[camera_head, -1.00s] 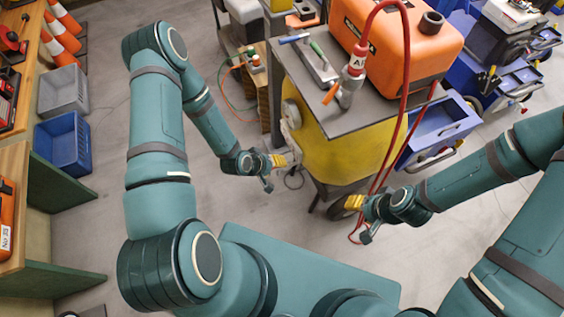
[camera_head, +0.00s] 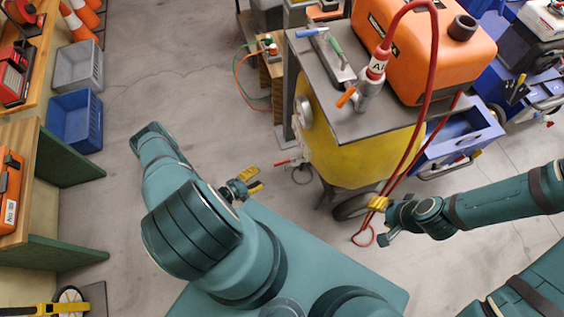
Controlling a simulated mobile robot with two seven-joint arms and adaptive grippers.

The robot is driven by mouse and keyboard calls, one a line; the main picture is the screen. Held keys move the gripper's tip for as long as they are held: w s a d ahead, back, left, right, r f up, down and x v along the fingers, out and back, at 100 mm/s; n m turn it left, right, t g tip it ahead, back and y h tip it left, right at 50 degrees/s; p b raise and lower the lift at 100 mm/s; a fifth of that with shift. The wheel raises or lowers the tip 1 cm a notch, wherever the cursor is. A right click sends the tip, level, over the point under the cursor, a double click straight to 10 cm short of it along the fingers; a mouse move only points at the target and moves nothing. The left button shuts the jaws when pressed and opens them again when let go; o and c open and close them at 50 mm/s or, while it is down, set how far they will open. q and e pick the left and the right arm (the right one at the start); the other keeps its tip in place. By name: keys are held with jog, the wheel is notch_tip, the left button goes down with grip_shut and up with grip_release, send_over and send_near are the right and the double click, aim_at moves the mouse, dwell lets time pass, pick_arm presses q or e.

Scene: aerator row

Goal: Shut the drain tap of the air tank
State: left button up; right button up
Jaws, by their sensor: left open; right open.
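The yellow air tank (camera_head: 360,155) stands under a grey top plate (camera_head: 372,121). A small tap with a red handle (camera_head: 281,163) sticks out low at the tank's left side. The handle points left; whether the tap is open or shut is too small to tell. My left gripper (camera_head: 250,182) is open and empty, with yellow fingertips, left of and nearer than the red handle, apart from it. My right gripper (camera_head: 379,218) is open and empty beside the red hose (camera_head: 362,237), in front of the tank's wheel.
A valve with an orange lever (camera_head: 345,97) and a red hose stands on the top plate, next to an orange machine (camera_head: 430,50). A blue drawer (camera_head: 452,140) is at the right. Blue (camera_head: 72,122) and grey (camera_head: 79,66) crates lie left. The floor between is clear.

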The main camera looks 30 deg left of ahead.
aim_at(281, 162)
pick_arm(q)
jog(key=b+x, duration=0.1)
jog(key=x, duration=1.1)
jog(key=shift+a, duration=0.1)
